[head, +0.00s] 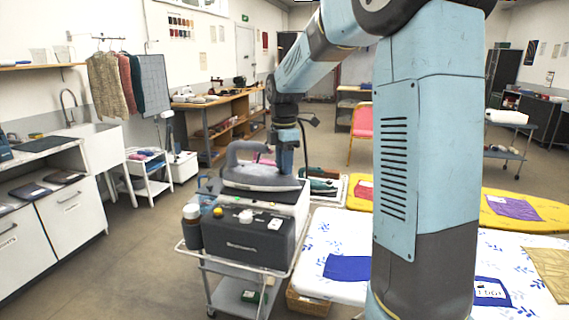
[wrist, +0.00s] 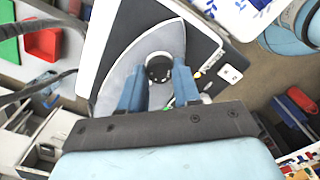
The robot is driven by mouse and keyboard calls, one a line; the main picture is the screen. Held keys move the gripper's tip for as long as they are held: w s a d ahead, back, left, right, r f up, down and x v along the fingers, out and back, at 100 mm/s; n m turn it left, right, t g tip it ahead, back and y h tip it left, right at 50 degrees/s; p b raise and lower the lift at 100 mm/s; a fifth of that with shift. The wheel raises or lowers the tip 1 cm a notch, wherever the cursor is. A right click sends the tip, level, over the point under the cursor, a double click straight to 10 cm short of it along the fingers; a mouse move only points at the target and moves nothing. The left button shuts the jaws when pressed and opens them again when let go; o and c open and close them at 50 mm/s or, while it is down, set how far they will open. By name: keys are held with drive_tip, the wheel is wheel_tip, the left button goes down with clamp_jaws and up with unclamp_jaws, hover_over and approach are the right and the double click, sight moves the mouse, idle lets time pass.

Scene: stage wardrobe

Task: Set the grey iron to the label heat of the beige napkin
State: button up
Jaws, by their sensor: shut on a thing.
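The grey iron (head: 258,178) sits on the rest at the top of the trolley in the head view. In the wrist view its grey body (wrist: 118,76) carries a round black dial (wrist: 158,68). My gripper (wrist: 158,78) is over the iron, with its two blue fingers on either side of the dial, shut on it. The dial's marks are too small to read. In the head view my gripper's tips are hard to make out. A beige cloth (head: 552,266), likely the napkin, lies at the right edge on the white patterned board; I see no readable label on it.
The trolley (head: 277,281) also carries a dark box (head: 240,238) and bottles (head: 192,226). A green iron (head: 321,186) stands behind. Blue cloths (head: 347,268) lie on the white board (head: 322,232); a yellow board (head: 510,222) is beyond. Open floor lies left of the trolley.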

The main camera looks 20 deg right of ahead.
drive_tip(key=shift+d, duration=0.15)
drive_tip(key=shift+m, duration=0.5)
drive_tip(key=m, duration=0.4)
drive_tip(key=shift+m, duration=0.4)
drive_tip(key=m, duration=1.2)
drive_tip(key=shift+m, duration=0.3)
drive_tip(key=m, duration=0.5)
drive_tip(key=shift+m, duration=0.3)
drive_tip(key=o, duration=1.1)
drive_tip(key=shift+c, duration=0.2)
